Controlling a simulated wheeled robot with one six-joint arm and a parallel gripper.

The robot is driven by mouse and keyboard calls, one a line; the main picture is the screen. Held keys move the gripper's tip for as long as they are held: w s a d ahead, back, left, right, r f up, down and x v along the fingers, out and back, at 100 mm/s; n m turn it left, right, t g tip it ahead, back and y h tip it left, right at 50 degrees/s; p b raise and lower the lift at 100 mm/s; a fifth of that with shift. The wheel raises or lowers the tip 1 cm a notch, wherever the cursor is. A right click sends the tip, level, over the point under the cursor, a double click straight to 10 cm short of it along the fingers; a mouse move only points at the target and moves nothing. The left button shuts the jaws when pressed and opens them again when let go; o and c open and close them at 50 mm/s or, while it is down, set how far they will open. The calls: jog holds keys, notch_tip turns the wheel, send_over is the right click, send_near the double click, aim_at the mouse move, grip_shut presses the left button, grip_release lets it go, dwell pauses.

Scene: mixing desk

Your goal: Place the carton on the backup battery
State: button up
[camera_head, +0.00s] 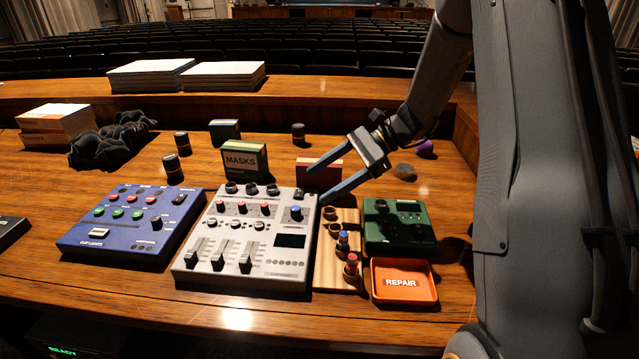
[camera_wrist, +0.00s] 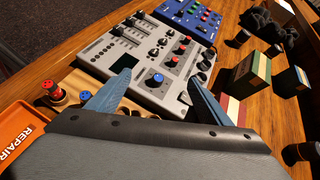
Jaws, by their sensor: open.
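A green carton labelled MASKS (camera_head: 245,160) stands upright behind the grey mixer; it also shows in the wrist view (camera_wrist: 247,72). A small dark box (camera_head: 224,131) stands farther back and shows in the wrist view (camera_wrist: 290,80); I cannot read a label on it. A red box (camera_head: 318,173) stands right of the carton, partly hidden by my gripper. No thing is legibly marked as the backup battery. My gripper (camera_head: 318,184) is open and empty, its blue fingers apart near the grey mixer's back right corner and the red box. The carton is left of the fingers.
The grey mixer (camera_head: 245,240), a blue panel (camera_head: 130,219), a green device (camera_head: 398,226) and an orange REPAIR tray (camera_head: 403,283) fill the front. Dark cylinders (camera_head: 182,143) stand at the back. A black cloth heap (camera_head: 110,143) lies left.

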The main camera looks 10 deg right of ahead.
aim_at(341, 162)
jog(key=w+d+r+m+t+y+b, duration=0.25)
jog(key=w+d+m+t+y, duration=0.3)
jog(key=w+d, duration=0.5)
jog(key=f, duration=0.2)
jog(key=w+a+f+p, duration=0.1)
jog(key=f, duration=0.1)
jog(key=f+p, duration=0.1)
jog(key=f, duration=0.1)
jog(key=shift+w+a+f, duration=0.3)
jog(key=shift+w+f, duration=0.05)
jog(key=shift+f, duration=0.05)
jog(key=shift+w+a+r+p, duration=0.2)
jog(key=shift+a+p, duration=0.2)
jog(key=shift+a, duration=0.3)
jog(key=shift+p+x, duration=0.85)
jog(key=shift+x, duration=2.15)
jog(key=c, duration=1.3)
